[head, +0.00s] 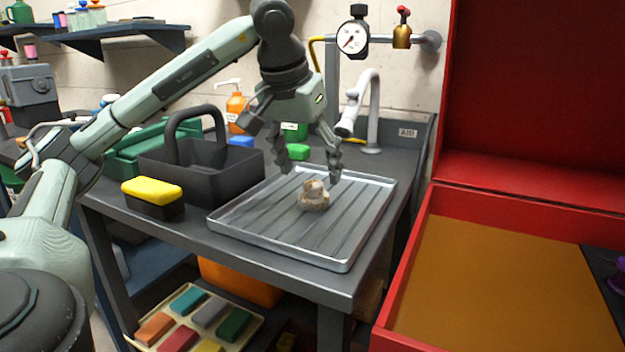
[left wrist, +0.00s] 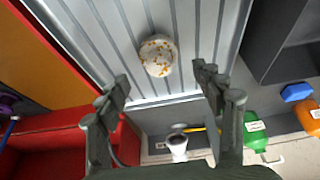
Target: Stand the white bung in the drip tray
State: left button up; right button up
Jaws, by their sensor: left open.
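The white bung (head: 314,197), mottled with brown patches, stands on the ribbed floor of the metal drip tray (head: 255,237), wide part down and narrower part up. In the left wrist view the bung (left wrist: 157,56) shows from above as a round disc, with the tray (left wrist: 107,30) around it. My left gripper (head: 310,168) is open and empty above the tray, its fingers pointing down, apart from the bung. In the left wrist view the bung lies beyond the fingertips (left wrist: 162,80), between their lines. My right gripper is not in view.
A dark tote with a handle (head: 212,178) and a yellow-topped block (head: 152,190) stand left of the tray. A white spout (head: 362,105) rises behind it. A red open case (head: 412,262) is at the right. The tray is otherwise clear.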

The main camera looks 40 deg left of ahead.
pick_arm(q)
jog(key=a+p+v, duration=0.1)
jog(key=p+v, duration=0.1)
jog(key=v, duration=0.5)
jog(key=shift+d+r, duration=0.25)
jog(key=shift+d, duration=0.3)
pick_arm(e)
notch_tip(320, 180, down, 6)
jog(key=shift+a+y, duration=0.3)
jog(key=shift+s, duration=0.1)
